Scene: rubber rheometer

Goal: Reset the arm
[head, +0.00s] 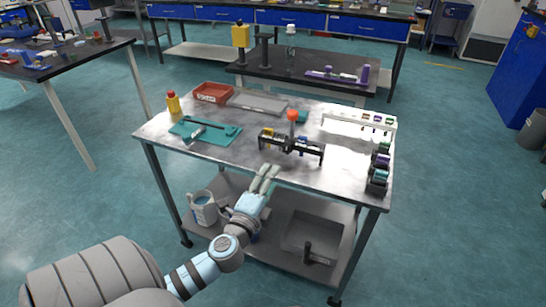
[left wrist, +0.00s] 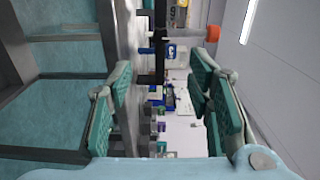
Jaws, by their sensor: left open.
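My left arm reaches in from the bottom left of the head view. Its gripper (head: 265,180) is over the front edge of the metal table (head: 236,152), just in front of a black device (head: 291,147) with an orange-red knob (head: 292,115) on top. In the left wrist view the green-padded fingers of this gripper (left wrist: 165,105) stand wide apart with nothing between them. The orange-red knob (left wrist: 213,33) shows beyond the fingers there. My right gripper is in neither view.
The table holds a teal mat (head: 228,131) with tools, a yellow bottle (head: 173,104), a red bin (head: 212,92), a white rack (head: 340,123) and stacked dark holders (head: 378,170) at the right. A jug (head: 203,208) and grey tray (head: 312,235) are on the lower shelf.

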